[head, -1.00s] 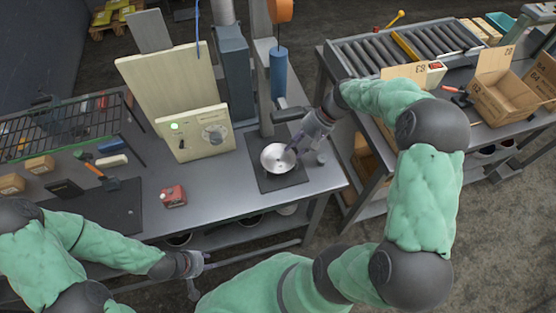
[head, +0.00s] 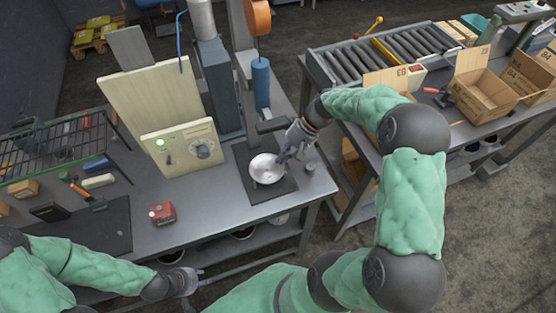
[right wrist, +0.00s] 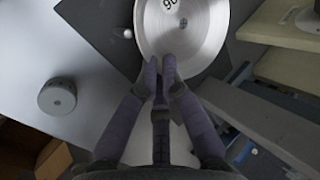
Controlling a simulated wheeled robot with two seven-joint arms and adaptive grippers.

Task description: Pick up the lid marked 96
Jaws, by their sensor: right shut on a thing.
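The lid (head: 266,169) is a round, shiny metal disc over the dark square pad at the table's right end. In the right wrist view the lid (right wrist: 190,38) has a dark centre spot and black digits at the top edge, partly cut off; I cannot read the second digit surely. My right gripper (head: 284,153) is shut on the lid's near rim, its fingertips together there in the right wrist view (right wrist: 162,66). Whether the lid touches what is below it is unclear. My left gripper (head: 194,281) hangs by the table's front edge, away from the lid; its jaws are unclear.
A small grey cylinder (right wrist: 66,95) stands beside the pad (head: 286,187). A cream panel box (head: 184,148) stands left of the lid and a grey column (head: 231,85) behind. A red box (head: 162,213) sits on the table. A roller conveyor (head: 390,60) is at right.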

